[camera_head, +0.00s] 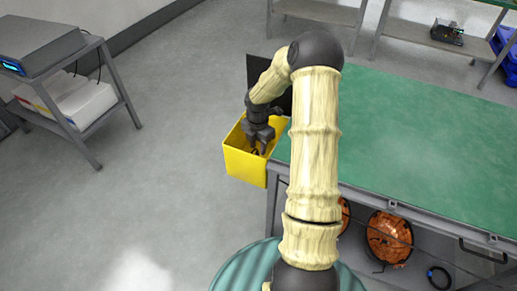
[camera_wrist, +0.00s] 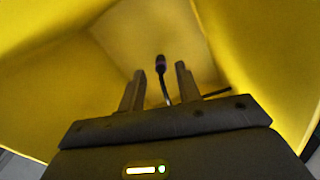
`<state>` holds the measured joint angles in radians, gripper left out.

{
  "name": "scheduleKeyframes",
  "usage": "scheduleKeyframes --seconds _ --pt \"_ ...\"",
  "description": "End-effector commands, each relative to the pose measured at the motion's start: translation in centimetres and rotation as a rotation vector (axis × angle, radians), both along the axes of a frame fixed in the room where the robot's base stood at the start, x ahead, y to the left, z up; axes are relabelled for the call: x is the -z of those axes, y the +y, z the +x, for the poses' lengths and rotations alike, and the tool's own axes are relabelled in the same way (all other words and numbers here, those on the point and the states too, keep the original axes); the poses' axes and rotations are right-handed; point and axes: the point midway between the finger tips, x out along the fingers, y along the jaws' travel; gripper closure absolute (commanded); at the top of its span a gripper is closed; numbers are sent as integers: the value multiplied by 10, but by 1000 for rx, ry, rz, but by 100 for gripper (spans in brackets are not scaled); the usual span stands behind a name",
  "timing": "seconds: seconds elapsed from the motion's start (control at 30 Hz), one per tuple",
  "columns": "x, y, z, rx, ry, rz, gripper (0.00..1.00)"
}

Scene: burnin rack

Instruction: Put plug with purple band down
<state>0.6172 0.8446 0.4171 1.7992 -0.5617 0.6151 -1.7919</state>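My gripper (camera_head: 257,148) is down inside a yellow bin (camera_head: 246,171) at the left end of the green-topped bench. In the wrist view its two fingers (camera_wrist: 160,88) stand apart, with a gap between them. A small dark plug (camera_wrist: 161,64) with a purplish tint shows in line with this gap, past the fingertips, and neither finger visibly touches it. Its dark cable runs back between the fingers. The yellow walls of the bin (camera_wrist: 262,60) surround the fingers. I cannot tell whether the plug rests on the bin floor.
The green bench top (camera_head: 420,140) is clear to the right. A dark panel (camera_head: 262,72) stands behind the bin. Orange cable reels (camera_head: 389,240) sit under the bench. A grey cart (camera_head: 100,95) with a device stands at the left, with open floor between.

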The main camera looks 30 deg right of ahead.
Motion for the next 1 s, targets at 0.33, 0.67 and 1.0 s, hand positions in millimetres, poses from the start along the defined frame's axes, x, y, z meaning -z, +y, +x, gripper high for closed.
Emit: scheduleKeyframes --seconds 0.33,0.67,1.0 --pt "-72 -1 0 2 -4 -1 66" --pt "-93 1 0 0 0 1 66" --pt "-92 0 0 1 0 1 66"
